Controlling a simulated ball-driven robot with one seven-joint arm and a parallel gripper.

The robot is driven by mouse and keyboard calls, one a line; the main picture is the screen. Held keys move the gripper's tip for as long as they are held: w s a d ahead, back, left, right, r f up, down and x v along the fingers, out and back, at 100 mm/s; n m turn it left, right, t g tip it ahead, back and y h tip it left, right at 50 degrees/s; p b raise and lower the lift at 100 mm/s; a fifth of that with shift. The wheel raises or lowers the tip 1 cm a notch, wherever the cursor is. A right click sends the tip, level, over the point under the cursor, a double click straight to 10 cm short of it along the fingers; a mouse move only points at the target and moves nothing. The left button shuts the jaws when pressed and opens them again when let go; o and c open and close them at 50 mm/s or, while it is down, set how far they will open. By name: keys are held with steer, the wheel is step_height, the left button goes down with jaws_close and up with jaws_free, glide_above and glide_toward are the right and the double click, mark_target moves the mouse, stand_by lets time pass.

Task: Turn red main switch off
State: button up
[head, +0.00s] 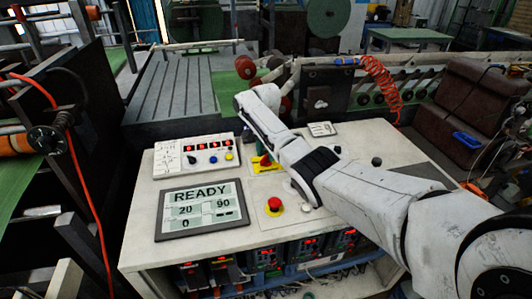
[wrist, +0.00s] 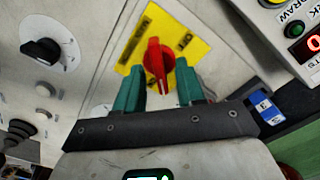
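The red main switch (wrist: 157,62) is a rotary knob on a yellow plate (wrist: 190,40), seen in the wrist view. Its long handle runs roughly up and down in that picture, slightly tilted. My gripper (wrist: 161,72) has two teal fingers, spread apart, one on each side of the lower part of the handle. Gaps show between the handle and both fingers; whether the tips reach its depth I cannot tell. In the head view the red switch (head: 265,160) shows only partly on its yellow plate, beside my arm, and my fingers are mostly hidden.
A READY display (head: 202,209) and a box with coloured buttons (head: 196,156) are to the left on the white console top (head: 150,245). A black rotary knob (wrist: 42,50) is at the wrist view's left.

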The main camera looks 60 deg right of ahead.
steer(key=shift+f, duration=0.5)
jaws_close()
